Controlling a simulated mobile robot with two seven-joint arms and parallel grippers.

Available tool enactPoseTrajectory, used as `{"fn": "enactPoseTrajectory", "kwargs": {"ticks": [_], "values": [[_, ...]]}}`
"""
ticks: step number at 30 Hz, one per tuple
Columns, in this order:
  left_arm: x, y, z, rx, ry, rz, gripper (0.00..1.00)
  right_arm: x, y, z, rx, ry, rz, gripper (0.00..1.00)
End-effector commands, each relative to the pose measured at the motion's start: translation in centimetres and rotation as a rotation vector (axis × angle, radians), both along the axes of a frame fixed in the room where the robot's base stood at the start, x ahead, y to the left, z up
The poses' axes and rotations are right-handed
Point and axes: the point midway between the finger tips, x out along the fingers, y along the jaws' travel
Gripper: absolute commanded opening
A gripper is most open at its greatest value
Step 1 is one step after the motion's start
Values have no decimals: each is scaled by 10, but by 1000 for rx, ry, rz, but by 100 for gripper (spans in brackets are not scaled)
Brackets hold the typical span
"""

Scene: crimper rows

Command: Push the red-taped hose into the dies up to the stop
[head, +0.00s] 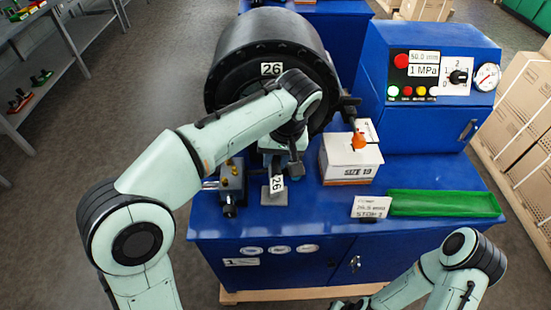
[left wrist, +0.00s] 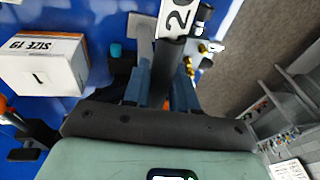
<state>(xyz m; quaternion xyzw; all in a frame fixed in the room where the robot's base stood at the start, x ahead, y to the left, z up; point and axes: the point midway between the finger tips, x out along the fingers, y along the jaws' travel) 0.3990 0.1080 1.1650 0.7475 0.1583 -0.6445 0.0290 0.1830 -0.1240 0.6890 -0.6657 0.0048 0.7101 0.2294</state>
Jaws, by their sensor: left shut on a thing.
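My left gripper (head: 281,160) is low in front of the black round crimper head (head: 262,48), above the bench top. In the left wrist view its two blue-grey fingers (left wrist: 160,92) are shut on a dark cylindrical thing (left wrist: 168,58). A white tag marked 26 (head: 277,184) on a grey block shows just below the gripper. My arm hides the die opening. My right arm reaches in at the bottom right; its gripper (head: 350,304) is barely in frame, its jaws unclear.
A box marked SIZE 19 (head: 350,168) stands right of the gripper, near an orange knob (head: 358,141). A sign (head: 371,206) reads STOP 1. An empty green tray (head: 445,203) lies at the right. Brass fittings (head: 230,172) stand at the left. The blue control cabinet (head: 428,120) rises behind.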

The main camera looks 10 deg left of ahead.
Motion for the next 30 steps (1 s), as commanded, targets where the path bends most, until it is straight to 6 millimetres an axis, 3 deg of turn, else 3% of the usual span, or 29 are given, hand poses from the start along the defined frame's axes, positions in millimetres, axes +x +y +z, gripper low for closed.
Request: {"fn": "enactPoseTrajectory", "kwargs": {"ticks": [13,14,15,16,22,23,26,27,30], "values": [[1,0,8,-2,-3,-1,0,3,0,2,0,-3,0,0],[1,0,8,-2,-4,-1,36,3,0,2,0,-3,0,0],[1,0,8,-2,-3,-1,50,3,0,2,0,-3,0,0],[1,0,7,-2,-3,-1,57,3,0,2,0,-3,0,0],[0,0,7,-2,1,-1,57,2,0,2,0,-3,0,0],[0,0,5,-1,5,-1,63,2,0,2,0,-3,0,0],[0,0,5,-1,5,-1,96,2,0,2,0,-3,0,0],[0,0,5,-1,5,0,100,2,0,2,0,-2,0,0],[0,0,6,-1,5,0,100,2,0,2,0,-3,0,0]]}}
